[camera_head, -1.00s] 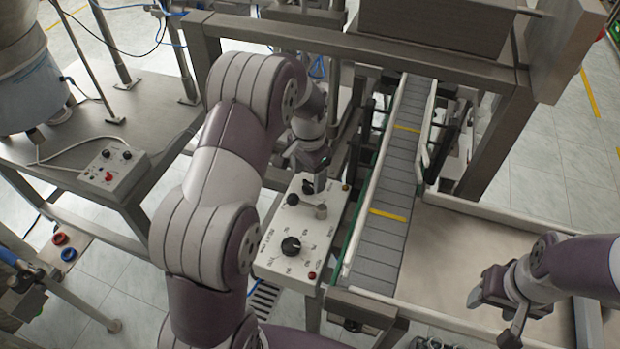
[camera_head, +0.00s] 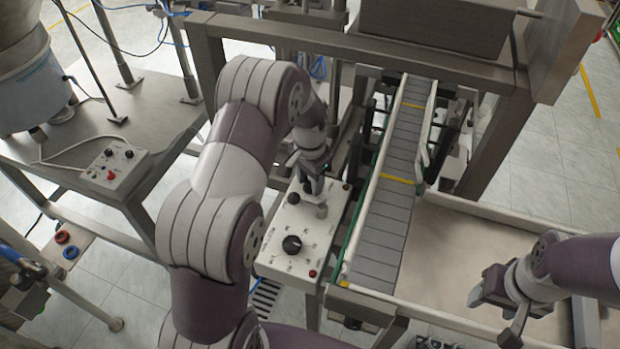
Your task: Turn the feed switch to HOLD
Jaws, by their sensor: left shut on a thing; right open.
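The white control box (camera_head: 272,262) stands left of the conveyor. It carries a large black dial (camera_head: 292,244), a small black knob (camera_head: 293,198), a grey knob (camera_head: 321,211), a red button (camera_head: 312,274) and a dark button (camera_head: 346,187). My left gripper (camera_head: 312,187) is down at the box's far end, shut on a small black switch knob that its fingers mostly hide. The printed labels are too small to read, so the switch's position cannot be told. My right gripper (camera_head: 494,306) is open and empty over the pale table at the right.
The conveyor belt (camera_head: 380,230) with yellow marks runs beside the box, between side rails. A steel frame (camera_head: 350,48) crosses behind. At the left, a steel table (camera_head: 150,125) bears a large vessel (camera_head: 30,95) and a smaller control box (camera_head: 118,168).

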